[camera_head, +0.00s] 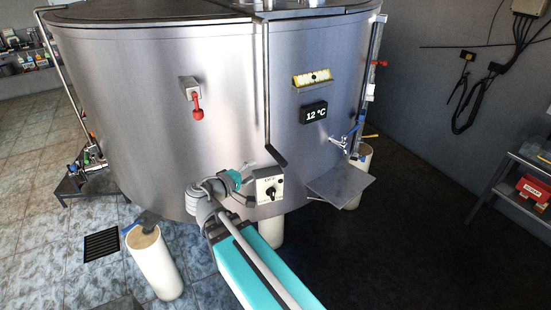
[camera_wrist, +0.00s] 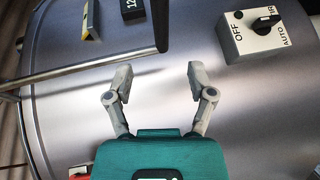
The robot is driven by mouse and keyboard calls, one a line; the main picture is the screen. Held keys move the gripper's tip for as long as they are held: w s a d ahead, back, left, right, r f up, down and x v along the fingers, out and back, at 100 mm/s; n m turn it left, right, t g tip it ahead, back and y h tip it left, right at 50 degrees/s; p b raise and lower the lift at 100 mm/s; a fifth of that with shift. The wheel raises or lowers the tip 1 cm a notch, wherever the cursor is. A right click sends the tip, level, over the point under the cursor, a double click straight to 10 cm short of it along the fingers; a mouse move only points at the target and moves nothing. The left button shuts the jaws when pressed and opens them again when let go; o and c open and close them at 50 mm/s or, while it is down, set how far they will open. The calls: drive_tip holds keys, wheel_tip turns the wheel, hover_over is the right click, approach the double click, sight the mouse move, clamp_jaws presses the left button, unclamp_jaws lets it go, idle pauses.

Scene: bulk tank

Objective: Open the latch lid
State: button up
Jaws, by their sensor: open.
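The steel tank (camera_head: 150,75) fills the middle of the head view, with its flat top lid (camera_head: 150,10) at the upper edge, partly cut off. A small bracket with a red handle (camera_head: 196,103) sits on the tank's front wall; I cannot tell whether it is a latch. My gripper (camera_wrist: 160,75) is open and empty in the wrist view, its two fingers apart in front of the bare steel wall. In the head view the teal gripper body (camera_head: 232,178) is low at the tank's front, left of the switch box (camera_head: 267,190). Its fingertips are hard to make out there.
A 12 °C display (camera_head: 313,112), yellow sign (camera_head: 312,78), tap (camera_head: 340,142) and grey plate (camera_head: 342,184) are right. The tiled floor (camera_head: 30,150) at left is mostly clear.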

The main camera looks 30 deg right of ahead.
sight(275, 158)
drive_tip(key=shift+d, duration=0.1)
drive_tip(key=shift+b+x, duration=1.25)
drive_tip(key=shift+x, duration=5.6)
drive_tip(key=shift+f, duration=0.1)
